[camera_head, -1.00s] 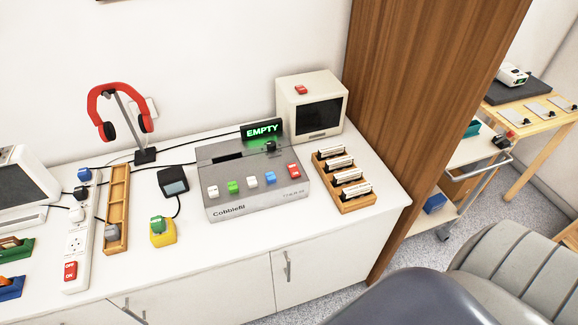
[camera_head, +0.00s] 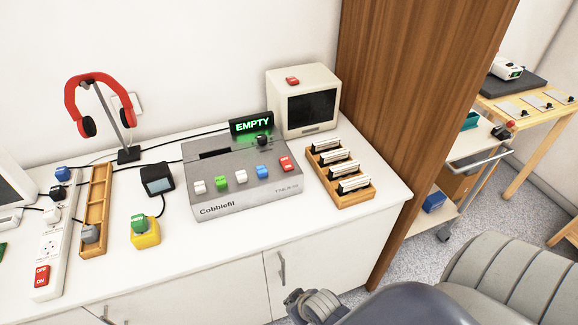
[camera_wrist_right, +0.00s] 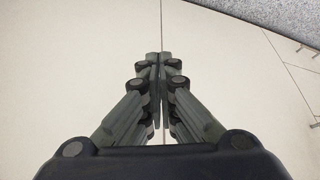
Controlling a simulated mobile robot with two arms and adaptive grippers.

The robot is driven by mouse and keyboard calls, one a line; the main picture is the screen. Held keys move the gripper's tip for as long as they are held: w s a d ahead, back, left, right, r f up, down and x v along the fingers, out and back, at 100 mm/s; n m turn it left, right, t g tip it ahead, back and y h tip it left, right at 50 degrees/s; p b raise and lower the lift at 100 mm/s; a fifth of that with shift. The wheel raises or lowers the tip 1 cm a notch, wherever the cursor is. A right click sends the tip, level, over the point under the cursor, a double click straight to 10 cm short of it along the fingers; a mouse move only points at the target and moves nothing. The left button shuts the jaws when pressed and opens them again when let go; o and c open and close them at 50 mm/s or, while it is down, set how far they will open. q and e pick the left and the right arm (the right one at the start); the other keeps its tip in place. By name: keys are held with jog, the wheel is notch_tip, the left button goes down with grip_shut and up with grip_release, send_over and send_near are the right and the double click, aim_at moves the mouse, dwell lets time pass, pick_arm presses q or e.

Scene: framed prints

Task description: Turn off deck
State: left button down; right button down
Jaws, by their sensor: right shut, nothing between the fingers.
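The deck (camera_head: 235,183) is a grey box marked "Cobblefil" on the white counter in the head view. Its front row has white, green, white and blue buttons and a red button (camera_head: 287,163) at the right end. A black knob (camera_head: 262,140) sits at its back right. A black sign (camera_head: 251,123) behind it glows green with "EMPTY". My right gripper (camera_head: 312,304) is low at the bottom of the head view, in front of the counter and well apart from the deck. In the right wrist view the gripper (camera_wrist_right: 160,58) is shut and empty. My left gripper is not in view.
A wooden rack of cartridges (camera_head: 341,172) stands right of the deck, a small monitor (camera_head: 304,100) behind it. Left are a yellow box with a green button (camera_head: 145,232), a power strip (camera_head: 52,249) and red headphones (camera_head: 90,95). A wooden panel (camera_head: 400,110) bounds the right.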

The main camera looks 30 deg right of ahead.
jog(key=w+d+r+t+b, duration=0.1)
jog(key=w+d+r+t, duration=0.1)
jog(key=r, duration=0.7)
jog(key=w+d+r+m+t+h+b, duration=0.1)
jog(key=w+d+r+t+b, duration=0.1)
jog(key=w+r, duration=0.3)
jog(key=w+d+r+m+t+b, duration=0.1)
jog(key=w+d+r+t, duration=0.2)
jog(key=r, duration=0.9)
jog(key=shift+w+d+r+t+h, duration=0.1)
jog(key=shift+w+r+t+h, duration=0.25)
jog(key=shift+w, duration=0.3)
jog(key=w+d+r+m+t+h, duration=0.2)
jog(key=w+d+r+t, duration=0.1)
jog(key=d+r, duration=0.3)
notch_tip(320, 180, up, 3)
jog(key=shift+w+f+t+h, duration=0.15)
jog(key=shift+w+t+h, duration=0.05)
jog(key=shift+t+h, duration=0.15)
send_over(289, 166)
jog(key=shift+s+f, duration=0.35)
jog(key=shift+f, duration=0.05)
jog(key=f, duration=0.2)
jog(key=shift+w+f, duration=0.25)
jog(key=shift+f, duration=0.15)
jog(key=shift+w+f, duration=0.1)
jog(key=shift+f, duration=0.55)
